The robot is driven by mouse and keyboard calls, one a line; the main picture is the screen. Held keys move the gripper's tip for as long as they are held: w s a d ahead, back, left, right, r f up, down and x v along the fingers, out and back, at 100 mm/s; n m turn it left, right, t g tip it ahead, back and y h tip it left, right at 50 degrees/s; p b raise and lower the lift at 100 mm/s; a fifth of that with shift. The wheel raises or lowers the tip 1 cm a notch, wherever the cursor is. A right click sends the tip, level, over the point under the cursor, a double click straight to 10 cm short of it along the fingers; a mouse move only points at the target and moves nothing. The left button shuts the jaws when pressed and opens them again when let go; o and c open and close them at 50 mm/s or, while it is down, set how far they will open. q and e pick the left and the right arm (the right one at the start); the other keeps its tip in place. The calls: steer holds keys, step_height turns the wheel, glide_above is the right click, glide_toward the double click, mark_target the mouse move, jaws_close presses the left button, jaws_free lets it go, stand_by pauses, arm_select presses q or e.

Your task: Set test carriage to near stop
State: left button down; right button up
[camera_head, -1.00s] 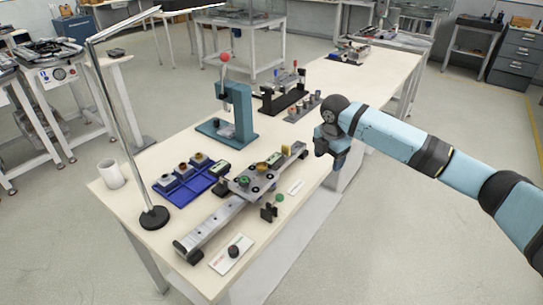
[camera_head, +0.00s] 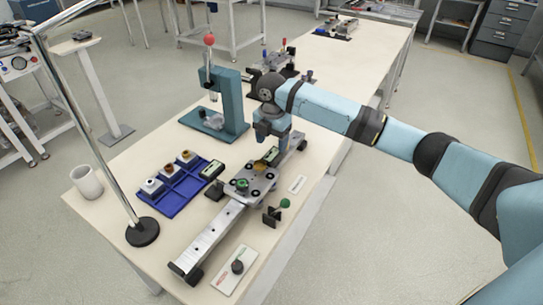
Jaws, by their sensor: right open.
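The test carriage (camera_head: 262,183) is a grey plate with a green part and a brass-coloured part on top. It sits toward the far half of a long silver rail (camera_head: 213,234). The rail's near end carries a dark end block (camera_head: 187,272), which I take for the near stop; bare rail lies between it and the carriage. My right gripper (camera_head: 268,146) is open and points down over the far part of the carriage, close to the brass-coloured part. It partly hides the rail's far end. I cannot tell whether it touches anything. My left gripper is not in view.
A green-knobbed lever (camera_head: 284,204) stands right of the rail, and a switch panel (camera_head: 236,268) near its front end. A blue tray (camera_head: 172,201), a teal press (camera_head: 229,105), a lamp base (camera_head: 142,232) and a white cup (camera_head: 87,181) stand left.

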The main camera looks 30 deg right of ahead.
mark_target(272, 155)
step_height(272, 155, down, 6)
steer(key=shift+f, duration=0.1)
steer(key=shift+c, duration=0.5)
